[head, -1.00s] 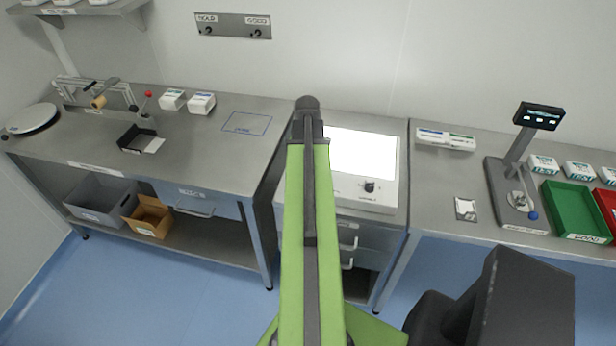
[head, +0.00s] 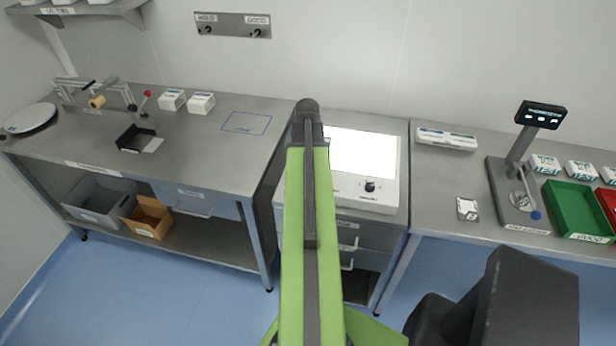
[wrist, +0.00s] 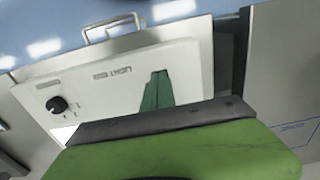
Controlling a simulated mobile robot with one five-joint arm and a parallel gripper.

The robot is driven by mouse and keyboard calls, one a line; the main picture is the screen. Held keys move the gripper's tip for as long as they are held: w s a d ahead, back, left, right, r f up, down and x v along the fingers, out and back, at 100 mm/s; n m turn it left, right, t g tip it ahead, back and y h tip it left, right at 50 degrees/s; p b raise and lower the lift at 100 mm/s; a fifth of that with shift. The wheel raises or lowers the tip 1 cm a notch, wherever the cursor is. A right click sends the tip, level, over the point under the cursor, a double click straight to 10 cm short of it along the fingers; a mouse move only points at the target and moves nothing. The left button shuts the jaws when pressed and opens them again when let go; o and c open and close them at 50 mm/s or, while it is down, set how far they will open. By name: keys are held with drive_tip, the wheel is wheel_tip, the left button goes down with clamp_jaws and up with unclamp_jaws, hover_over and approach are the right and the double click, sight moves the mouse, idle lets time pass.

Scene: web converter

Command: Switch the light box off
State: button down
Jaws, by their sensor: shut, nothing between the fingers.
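The light box (head: 340,186) is a white unit on a grey cabinet, partly hidden behind my arm in the head view. Its panel (head: 362,153) glows bright white. A black rotary knob (head: 370,186) sits on its front strip, right of my arm. In the wrist view the light box (wrist: 120,84) shows its "LIGHT BOX" label, and the knob (wrist: 57,104) is at the left. My gripper (wrist: 157,76) shows there as dark green fingers, shut and empty, over the strip to the right of the knob and apart from it. The head view hides the gripper behind my arm.
A steel bench (head: 200,160) with small boxes stands left, and another bench (head: 440,220) with a scale (head: 520,190) and a green tray (head: 578,208) stands right. A cabinet handle (wrist: 112,26) sticks out below the light box. Blue floor lies in front.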

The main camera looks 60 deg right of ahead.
wheel_tip(320, 180, up, 7)
drive_tip(key=p, duration=0.7)
idle(0.4)
